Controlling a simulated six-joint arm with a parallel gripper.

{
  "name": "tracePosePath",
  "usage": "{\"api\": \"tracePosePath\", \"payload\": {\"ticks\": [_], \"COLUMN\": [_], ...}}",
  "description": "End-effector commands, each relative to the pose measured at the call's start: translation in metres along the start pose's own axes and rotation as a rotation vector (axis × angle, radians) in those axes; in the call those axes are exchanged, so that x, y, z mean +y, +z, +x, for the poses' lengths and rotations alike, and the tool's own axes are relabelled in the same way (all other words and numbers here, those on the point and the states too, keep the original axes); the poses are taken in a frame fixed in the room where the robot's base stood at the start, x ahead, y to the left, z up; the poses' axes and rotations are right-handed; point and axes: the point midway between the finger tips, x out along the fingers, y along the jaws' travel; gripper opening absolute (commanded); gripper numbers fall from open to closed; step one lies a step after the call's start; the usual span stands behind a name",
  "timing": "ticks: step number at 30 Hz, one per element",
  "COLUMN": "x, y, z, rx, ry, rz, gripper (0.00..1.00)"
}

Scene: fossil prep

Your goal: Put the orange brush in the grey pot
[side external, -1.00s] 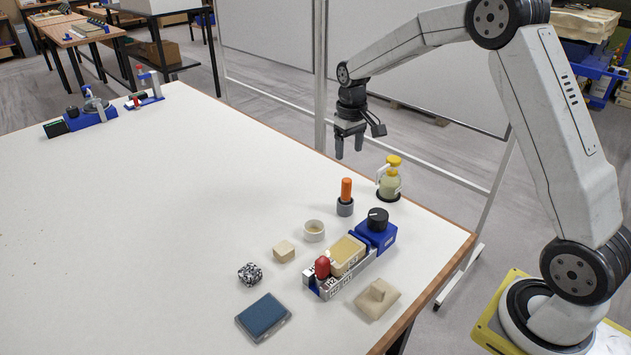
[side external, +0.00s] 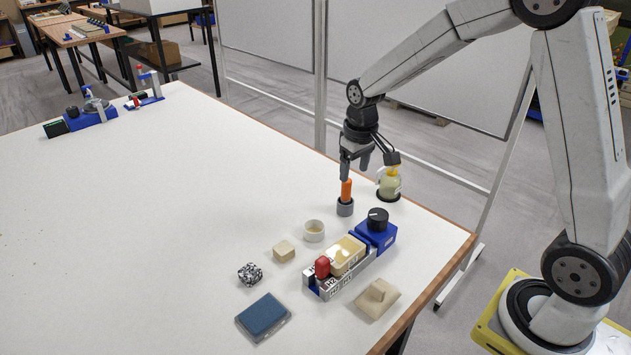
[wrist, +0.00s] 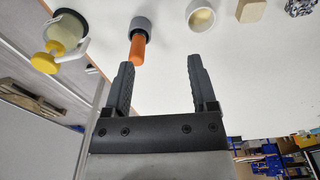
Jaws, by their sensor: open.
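The orange brush (side external: 346,190) stands upright in the grey pot (side external: 345,208) near the table's back edge. In the wrist view, the brush (wrist: 138,48) points out of the pot (wrist: 141,23) toward my gripper. My gripper (side external: 355,170) is open and empty, just above the top of the brush, pointing down. In the wrist view, my gripper's fingertips (wrist: 160,66) are apart, and the brush's top lies close to the left finger, not centred between the two. I cannot tell whether that finger touches it. The brush's lower end is hidden in the pot.
A yellow-capped bottle (side external: 389,184) stands right of the pot, close to my wrist. A white bowl (side external: 314,231), a beige block (side external: 284,251), a speckled rock (side external: 250,273), a blue pad (side external: 263,316) and a blue-ended fixture (side external: 376,236) lie nearer.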

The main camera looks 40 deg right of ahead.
Motion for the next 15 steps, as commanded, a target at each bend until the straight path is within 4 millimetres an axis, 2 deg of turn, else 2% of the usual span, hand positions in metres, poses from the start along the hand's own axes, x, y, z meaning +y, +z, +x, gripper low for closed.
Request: {"api": "tracePosePath", "payload": {"ticks": [1, 6, 15], "x": [-0.008, -0.026, -0.050], "y": [0.013, 0.053, 0.127], "z": [-0.001, 0.001, 0.009], "rx": [0.012, 0.054, 0.123], "ry": [0.000, -0.003, -0.012], "rz": [-0.010, -0.028, -0.060], "gripper": [0.74, 0.74, 0.74]}}
